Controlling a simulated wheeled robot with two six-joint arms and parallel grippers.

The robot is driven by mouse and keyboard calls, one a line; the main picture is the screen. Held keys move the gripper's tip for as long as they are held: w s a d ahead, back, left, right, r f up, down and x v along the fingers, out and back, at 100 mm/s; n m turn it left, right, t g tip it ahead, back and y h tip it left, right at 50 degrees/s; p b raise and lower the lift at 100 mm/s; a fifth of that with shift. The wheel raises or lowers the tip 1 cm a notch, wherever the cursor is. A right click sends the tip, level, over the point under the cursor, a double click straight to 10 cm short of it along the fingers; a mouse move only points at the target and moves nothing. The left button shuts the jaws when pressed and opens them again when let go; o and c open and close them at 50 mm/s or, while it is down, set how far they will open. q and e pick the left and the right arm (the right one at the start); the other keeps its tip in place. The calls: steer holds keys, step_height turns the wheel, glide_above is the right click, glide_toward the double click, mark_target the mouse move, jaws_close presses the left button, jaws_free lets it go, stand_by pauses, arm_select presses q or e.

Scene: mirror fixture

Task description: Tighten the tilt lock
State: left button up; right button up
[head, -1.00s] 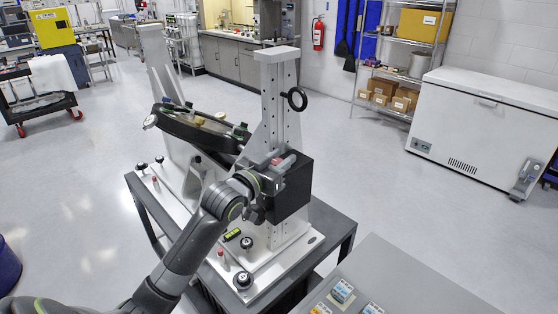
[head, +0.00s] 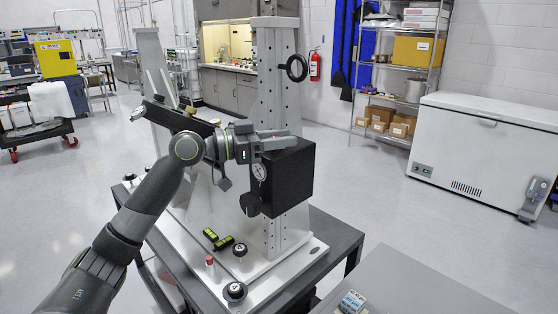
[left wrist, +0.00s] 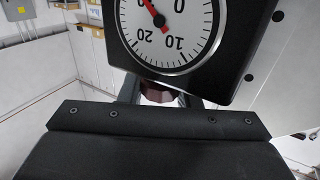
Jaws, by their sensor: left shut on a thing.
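The mirror fixture stands on a dark table, with a perforated right upright (head: 278,80) carrying a black box (head: 290,178). A round dial gauge (head: 259,172) and a black knob (head: 250,204) are on the box's left side. My left gripper (head: 284,140) is at the box's upper edge. In the left wrist view, a dark reddish knob (left wrist: 158,94) shows between its black fingers, just below the gauge (left wrist: 172,22). The gripper is shut on this knob, apparently the tilt lock; its body hides most of it. The gauge's red needle points up and left. My right gripper is out of view.
The mirror's dark frame (head: 180,118) lies behind my left arm. Yellow-green levels (head: 224,243), a red-topped post (head: 210,262) and black levelling knobs (head: 234,291) stand on the white base. A grey panel (head: 410,290) is at front right.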

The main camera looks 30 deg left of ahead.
arm_select(q)
steer(key=m+g+h+b, duration=0.2)
steer(key=g+b, duration=0.1)
steer(key=shift+f, duration=0.25)
steer(key=shift+s+d+m+g+h+b, duration=0.1)
steer(key=shift+m+g+h+b, duration=0.4)
steer(key=shift+g, duration=0.2)
steer(key=shift+s+d+m+g+h+b, duration=0.1)
steer(key=shift+m+g+h+b, duration=0.25)
steer(key=shift+m+g, duration=0.3)
steer(key=o, duration=0.7)
steer(key=shift+o, duration=1.4)
steer(key=shift+w+d, duration=0.15)
steer(key=shift+r, duration=0.1)
